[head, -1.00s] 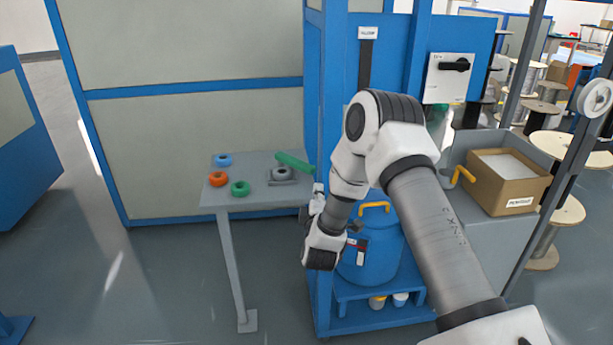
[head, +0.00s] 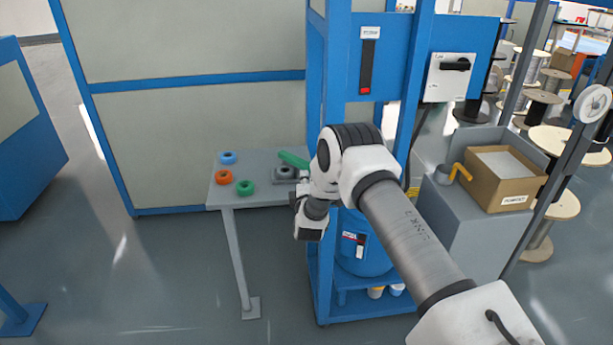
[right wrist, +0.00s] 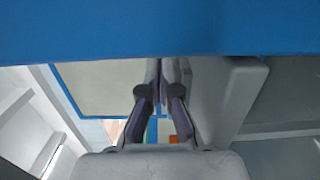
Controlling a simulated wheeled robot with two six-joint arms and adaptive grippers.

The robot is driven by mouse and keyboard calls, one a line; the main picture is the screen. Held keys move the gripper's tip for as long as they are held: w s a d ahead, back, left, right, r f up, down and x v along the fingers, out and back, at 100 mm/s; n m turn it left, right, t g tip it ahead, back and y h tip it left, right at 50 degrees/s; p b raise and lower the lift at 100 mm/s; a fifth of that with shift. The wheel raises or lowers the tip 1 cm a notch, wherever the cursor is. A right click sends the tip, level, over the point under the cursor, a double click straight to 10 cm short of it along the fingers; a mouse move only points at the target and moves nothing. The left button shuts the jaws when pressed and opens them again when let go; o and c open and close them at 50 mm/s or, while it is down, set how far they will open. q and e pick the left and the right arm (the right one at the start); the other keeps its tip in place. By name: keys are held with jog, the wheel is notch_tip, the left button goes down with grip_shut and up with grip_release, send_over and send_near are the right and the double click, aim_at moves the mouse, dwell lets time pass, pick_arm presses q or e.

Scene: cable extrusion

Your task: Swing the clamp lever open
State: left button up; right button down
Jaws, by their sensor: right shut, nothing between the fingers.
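The clamp is a grey block with a dark ring (head: 286,173) near the right end of a small grey table (head: 262,199). Its green lever (head: 293,159) slopes down to the right behind the block, and its right end meets my arm in the picture. My right gripper (head: 297,190) is at the table's right front edge, just below the clamp in the head view. Whether it touches anything cannot be told. In the right wrist view the fingers (right wrist: 160,72) are together and empty, and no lever can be made out there. My left gripper is not in view.
Blue, orange and green rings (head: 245,187) lie on the table's left part. A blue frame (head: 317,120) stands close to the right, with a blue drum (head: 365,255) inside. A blue surface (right wrist: 160,28) fills the top of the wrist view.

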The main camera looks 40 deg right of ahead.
jog(key=shift+d, duration=0.45)
jog(key=shift+d, duration=0.95)
jog(key=shift+a, duration=0.15)
